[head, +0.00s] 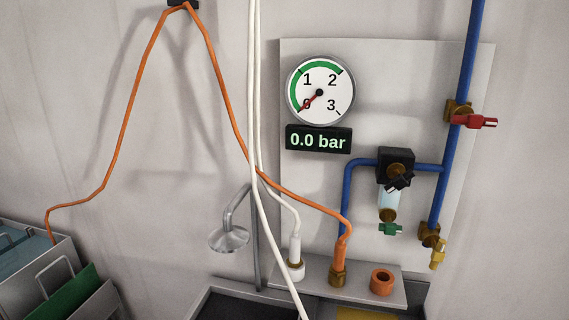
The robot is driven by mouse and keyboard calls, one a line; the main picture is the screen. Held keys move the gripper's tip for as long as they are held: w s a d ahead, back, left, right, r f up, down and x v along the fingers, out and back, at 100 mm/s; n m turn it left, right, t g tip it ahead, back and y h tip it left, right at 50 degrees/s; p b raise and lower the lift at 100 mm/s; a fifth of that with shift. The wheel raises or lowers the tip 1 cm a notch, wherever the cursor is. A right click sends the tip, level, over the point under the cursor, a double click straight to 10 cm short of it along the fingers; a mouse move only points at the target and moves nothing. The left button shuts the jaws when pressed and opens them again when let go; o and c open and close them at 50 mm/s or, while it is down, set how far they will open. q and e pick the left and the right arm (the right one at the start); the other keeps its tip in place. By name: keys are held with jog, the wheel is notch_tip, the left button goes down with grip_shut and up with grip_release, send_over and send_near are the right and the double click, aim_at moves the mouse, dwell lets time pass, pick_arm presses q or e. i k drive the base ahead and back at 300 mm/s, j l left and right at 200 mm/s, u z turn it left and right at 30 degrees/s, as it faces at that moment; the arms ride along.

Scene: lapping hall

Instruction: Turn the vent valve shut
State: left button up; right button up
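Valves with coloured handles show on the grey wall panel (400,75); no label shows which is the vent valve. A yellow-handled valve (437,255) sits at the lower end of the blue pipe (453,150), its handle pointing down, roughly along the pipe. A red-handled valve (475,121) is higher on this pipe, its handle sideways across it. A small green handle (390,229) is under the clear bowl of the black regulator (396,163). A round gauge (320,90) points at 0 and the display (319,139) reads 0.0 bar. Neither gripper is in view.
An orange hose (226,115) hangs from a wall hook and ends in a brass-and-orange fitting (338,268) on the ledge. An orange ring socket (382,282) sits beside it. A metal bin (60,260) stands lower left.

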aim_at(439, 255)
jog(key=z, duration=1.25)
